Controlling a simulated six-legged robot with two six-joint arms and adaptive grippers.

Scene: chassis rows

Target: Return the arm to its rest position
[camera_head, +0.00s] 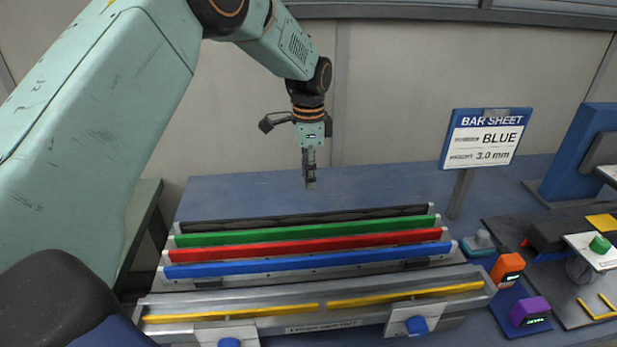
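My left arm comes in from the upper left, and its gripper (309,183) hangs pointing down above the blue bench. It is above and behind the row of coloured bars, apart from them. The fingers are seen nearly edge-on and look close together, with nothing visible between them; I cannot tell whether they are open or shut. My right gripper is not in view.
Black (300,217), green (300,237), red (310,246) and blue (310,263) bars lie in a rack. A grey fixture with yellow strips (405,296) stands in front. A "BAR SHEET" sign (486,138) reads BLUE, 3.0 mm. Orange (507,268) and purple (529,311) devices sit right.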

